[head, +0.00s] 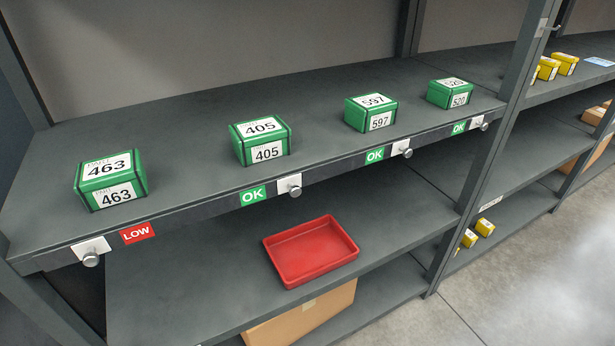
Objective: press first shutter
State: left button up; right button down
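Nothing in the head view is clearly marked as a shutter. Along the front edge of the upper shelf (200,165) sit several round metal knobs on white plates. The leftmost knob (91,260) is beside a red LOW label (137,233). A second knob (295,191) is right of a green OK label (252,195). A third knob (407,152) and a far-right knob (484,125) also have OK labels to their left. Whether any knob is pushed in, I cannot tell. Neither gripper is in view.
Green boxes numbered 463 (110,181), 405 (261,141), 597 (371,111) and 520 (453,93) stand on the upper shelf. A red tray (311,250) is on the shelf below, above a cardboard box (300,317). Floor (540,270) is clear at right.

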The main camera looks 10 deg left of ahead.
aim_at(90, 251)
jog(key=j+u, duration=0.15)
jog(key=u, duration=0.25)
jog(key=j+u, duration=0.2)
jog(key=u, duration=0.25)
jog(key=j+u, duration=0.2)
jog(key=u, duration=0.2)
